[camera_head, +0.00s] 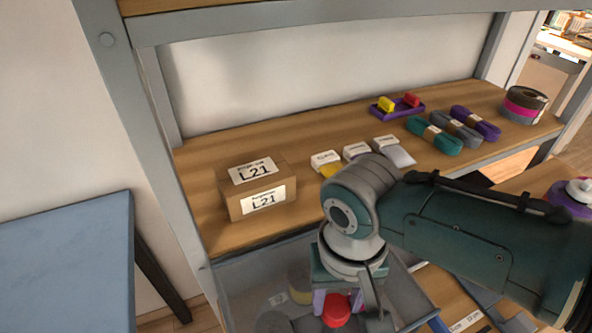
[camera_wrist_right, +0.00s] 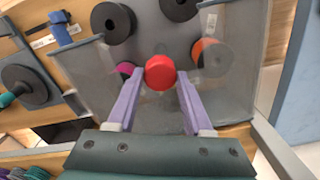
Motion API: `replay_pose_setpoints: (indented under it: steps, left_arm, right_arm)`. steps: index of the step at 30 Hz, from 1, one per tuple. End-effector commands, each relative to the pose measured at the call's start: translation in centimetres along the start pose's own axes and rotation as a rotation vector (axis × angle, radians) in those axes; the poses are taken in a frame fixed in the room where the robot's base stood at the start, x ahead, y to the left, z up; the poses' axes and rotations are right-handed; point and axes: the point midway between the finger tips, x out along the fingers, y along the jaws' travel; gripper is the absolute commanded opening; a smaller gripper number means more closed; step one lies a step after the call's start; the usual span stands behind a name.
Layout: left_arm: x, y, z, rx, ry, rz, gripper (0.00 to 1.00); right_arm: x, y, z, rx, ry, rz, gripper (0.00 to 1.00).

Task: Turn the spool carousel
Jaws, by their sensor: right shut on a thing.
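The spool carousel shows in the right wrist view as a grey surface with several spools around a round red knob (camera_wrist_right: 160,72). Black spools (camera_wrist_right: 113,22) lie at the top. An orange spool (camera_wrist_right: 211,57) is right of the knob and a magenta-centred one (camera_wrist_right: 125,69) is left of it. My right gripper (camera_wrist_right: 160,77) has its purple fingers on either side of the red knob, shut on it. In the head view, my right gripper (camera_head: 338,302) points down at the knob, and my arm and wrist hide much of the carousel. My left gripper is not in view.
A shelf (camera_head: 215,232) behind holds a cardboard box (camera_head: 258,187) marked L21, a purple tray (camera_head: 397,108), cord bundles (camera_head: 435,135) and a stack of tape-like rolls (camera_head: 524,105). Grey see-through walls (camera_wrist_right: 85,75) flank the carousel. A blue surface (camera_head: 65,260) stands at left.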

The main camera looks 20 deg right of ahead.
Motion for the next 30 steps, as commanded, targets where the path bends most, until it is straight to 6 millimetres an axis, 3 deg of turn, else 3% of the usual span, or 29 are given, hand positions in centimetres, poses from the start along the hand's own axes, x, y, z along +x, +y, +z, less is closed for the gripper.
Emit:
replay_pose_setpoints:
  steps: [30]
  left_arm:
    - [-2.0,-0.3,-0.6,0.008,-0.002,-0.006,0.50]
  right_arm:
    - [0.0,0.0,0.0,0.504,-0.001,-0.001,0.00]
